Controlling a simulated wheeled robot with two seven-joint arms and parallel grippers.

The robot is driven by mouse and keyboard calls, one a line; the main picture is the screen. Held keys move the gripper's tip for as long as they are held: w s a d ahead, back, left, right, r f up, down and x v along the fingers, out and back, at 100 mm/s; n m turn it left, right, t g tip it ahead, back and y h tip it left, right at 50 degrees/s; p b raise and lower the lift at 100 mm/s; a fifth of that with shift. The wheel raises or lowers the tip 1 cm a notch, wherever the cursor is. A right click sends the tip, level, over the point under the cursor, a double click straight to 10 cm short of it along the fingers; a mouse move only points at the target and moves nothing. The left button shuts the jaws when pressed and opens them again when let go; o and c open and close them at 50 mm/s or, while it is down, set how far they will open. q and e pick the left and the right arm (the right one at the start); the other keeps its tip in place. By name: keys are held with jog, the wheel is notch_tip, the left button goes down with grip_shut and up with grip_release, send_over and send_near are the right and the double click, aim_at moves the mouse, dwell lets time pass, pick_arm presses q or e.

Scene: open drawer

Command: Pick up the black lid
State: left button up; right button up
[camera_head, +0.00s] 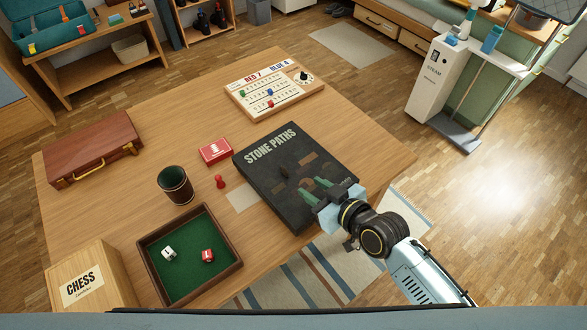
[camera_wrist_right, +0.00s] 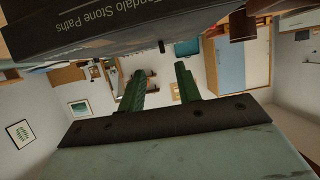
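The black lid (camera_head: 262,160), lettered "STONE PATHS", tops a flat box lying on the right side of the wooden table. Its dark lettered side (camera_wrist_right: 120,38) fills the top of the right wrist view. My right gripper (camera_head: 308,189) is at the lid's near right edge, its green fingers overlapping the lid in the head view. In the right wrist view the fingers (camera_wrist_right: 159,76) are apart with only the room seen between them. Whether they touch the lid is unclear. My left gripper is not in view.
On the table (camera_head: 120,205) are a green-lined dice tray (camera_head: 238,240), a dark cup (camera_head: 174,185), a red card box (camera_head: 215,151), a red pawn (camera_head: 220,182), a scoreboard (camera_head: 275,93), a brown case (camera_head: 95,150) and a chess box (camera_head: 95,272). Bare tabletop lies beyond the cup.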

aim_at(286, 171)
jog(key=x, duration=0.3)
jog(key=shift+w+a+f, duration=0.15)
jog(key=shift+w, duration=0.05)
jog(key=shift+w+a+b, duration=0.3)
jog(key=shift+w+a, duration=0.15)
jog(key=x, duration=0.4)
jog(key=shift+w+a+b, duration=0.1)
jog(key=shift+a+b, duration=0.1)
jog(key=shift+b, duration=0.15)
grip_shut()
